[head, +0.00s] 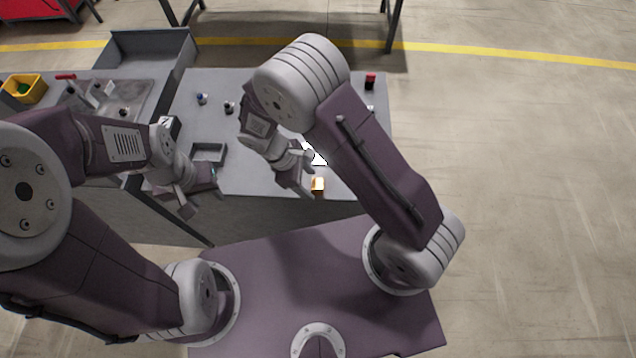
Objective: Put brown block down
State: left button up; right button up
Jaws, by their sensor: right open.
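A small brown block (318,184), lit orange-tan on top, sits at the front edge area of the grey table (245,180). My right gripper (307,182) is open, right beside the block on its left. Whether a finger touches the block cannot be told from this view. My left gripper (205,199) is at the table's front edge, further left. Its fingers look apart, and nothing shows between them.
A dark grey square tray (208,146) lies on the table between the arms. Small dark parts (201,98) stand behind it. A white piece (316,156) is partly hidden behind my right gripper. A red-black object (370,81) stands at the back right. A yellow bin (22,88) is far left.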

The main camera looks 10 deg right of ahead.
aim_at(317, 184)
jog(key=shift+d+f, duration=0.1)
jog(key=shift+f, duration=0.25)
jog(key=shift+w+d+f+p, duration=0.3)
jog(key=shift+w+d+f, duration=0.1)
jog(key=shift+w+f, duration=0.35)
jog(key=x, duration=0.2)
jog(key=p+x, duration=0.1)
jog(key=shift+d+f, duration=0.2)
jog(key=shift+d, duration=0.3)
jog(key=shift+s+f, duration=0.1)
jog(key=shift+s, duration=0.15)
jog(key=shift+w, duration=0.1)
jog(key=shift+c, duration=0.3)
jog(key=shift+w+f, duration=0.1)
jog(key=shift+w, duration=0.1)
jog(key=c, duration=1)
grip_shut()
pick_arm(q)
jog(key=shift+w+r, duration=0.65)
jog(key=shift+w, duration=0.1)
pick_arm(e)
jog(key=shift+s, duration=0.15)
